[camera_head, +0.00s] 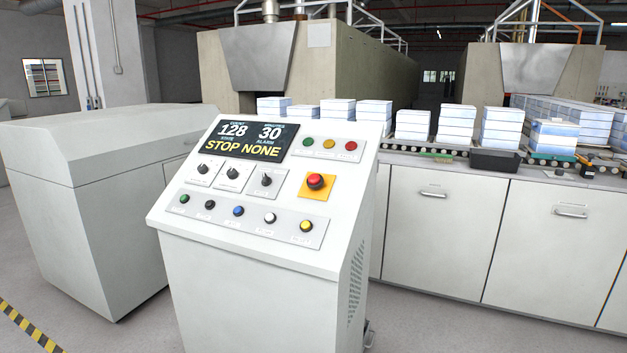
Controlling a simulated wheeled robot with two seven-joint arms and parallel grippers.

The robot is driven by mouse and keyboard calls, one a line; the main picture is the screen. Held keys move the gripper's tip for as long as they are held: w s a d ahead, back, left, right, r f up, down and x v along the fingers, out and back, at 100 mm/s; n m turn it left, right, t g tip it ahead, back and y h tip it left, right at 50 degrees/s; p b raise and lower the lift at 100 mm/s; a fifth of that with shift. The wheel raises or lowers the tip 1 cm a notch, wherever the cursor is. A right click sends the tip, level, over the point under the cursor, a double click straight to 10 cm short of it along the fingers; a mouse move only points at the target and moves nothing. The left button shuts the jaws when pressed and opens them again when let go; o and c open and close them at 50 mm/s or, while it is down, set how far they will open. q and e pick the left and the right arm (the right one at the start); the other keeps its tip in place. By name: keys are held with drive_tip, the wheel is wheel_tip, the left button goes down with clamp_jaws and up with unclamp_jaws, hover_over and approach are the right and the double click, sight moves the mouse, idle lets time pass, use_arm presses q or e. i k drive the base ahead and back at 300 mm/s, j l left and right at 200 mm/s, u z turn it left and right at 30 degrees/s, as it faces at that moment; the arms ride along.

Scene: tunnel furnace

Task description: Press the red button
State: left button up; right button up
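A red mushroom-shaped button (316,181) sits on a yellow square plate on the right part of the control panel (240,249). A smaller flat red button or lamp (351,146) is at the panel's upper right, beside a yellow and a green one. The panel's black screen (245,139) reads 128, 30 and "STOP NONE". Nothing covers the red button. Neither of my grippers is in the head view.
A low grey-white cabinet (95,200) stands left of the panel. White cabinets (432,230) with a conveyor and several stacks of white-blue blocks (457,124) run behind and to the right. Floor shows at the lower left and lower right.

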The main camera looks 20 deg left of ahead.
sight(314, 179)
drive_tip(key=i+j, duration=0.1)
drive_tip(key=j, duration=0.4)
drive_tip(key=i+j, duration=0.1)
drive_tip(key=j, duration=0.4)
drive_tip(key=i+j, duration=0.15)
drive_tip(key=j, duration=0.3)
drive_tip(key=i+j, duration=0.1)
drive_tip(key=j, duration=0.4)
